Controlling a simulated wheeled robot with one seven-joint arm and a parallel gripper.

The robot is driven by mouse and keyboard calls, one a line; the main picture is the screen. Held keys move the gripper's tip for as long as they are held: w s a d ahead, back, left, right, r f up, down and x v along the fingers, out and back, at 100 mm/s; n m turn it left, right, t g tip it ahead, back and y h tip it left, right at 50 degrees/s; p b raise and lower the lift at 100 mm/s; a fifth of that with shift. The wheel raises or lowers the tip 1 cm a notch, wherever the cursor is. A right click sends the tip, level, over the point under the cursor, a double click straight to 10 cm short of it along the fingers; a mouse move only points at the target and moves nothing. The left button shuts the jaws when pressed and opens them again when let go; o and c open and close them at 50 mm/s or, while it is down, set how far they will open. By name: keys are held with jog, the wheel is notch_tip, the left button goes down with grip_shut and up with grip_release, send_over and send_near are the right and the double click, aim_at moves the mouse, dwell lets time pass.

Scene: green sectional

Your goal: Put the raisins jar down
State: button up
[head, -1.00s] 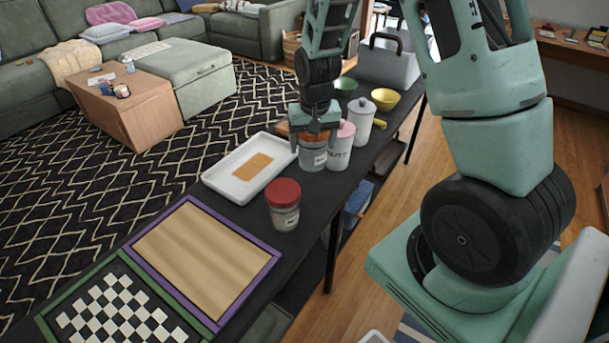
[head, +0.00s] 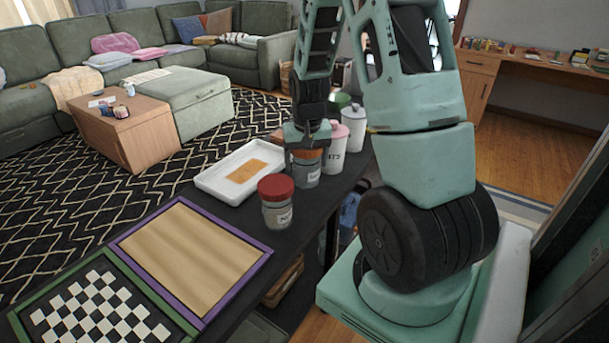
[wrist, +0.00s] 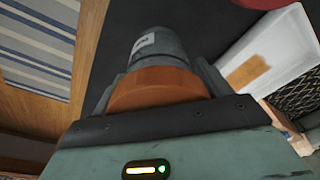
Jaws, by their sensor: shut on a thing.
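My gripper (head: 306,150) is shut on a clear jar with an orange lid (head: 307,168), gripping it near the lid from above. The jar's label is too small to read. It is upright at the dark table (head: 238,223); I cannot tell whether its base touches the top. In the wrist view the orange lid (wrist: 160,87) lies between the fingers, with the jar's body beyond it over the dark surface.
A red-lidded jar (head: 277,203) stands in front of the held jar. A white tray (head: 212,184) is to the left. Pink-lidded (head: 336,150) and white (head: 355,122) canisters stand close behind. A framed board (head: 190,260) and a checkerboard (head: 95,310) lie at the near end.

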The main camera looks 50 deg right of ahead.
aim_at(306, 171)
jog(key=shift+f, duration=1.9)
jog(key=shift+f, duration=0.15)
jog(key=o, duration=1)
jog(key=shift+o, duration=0.2)
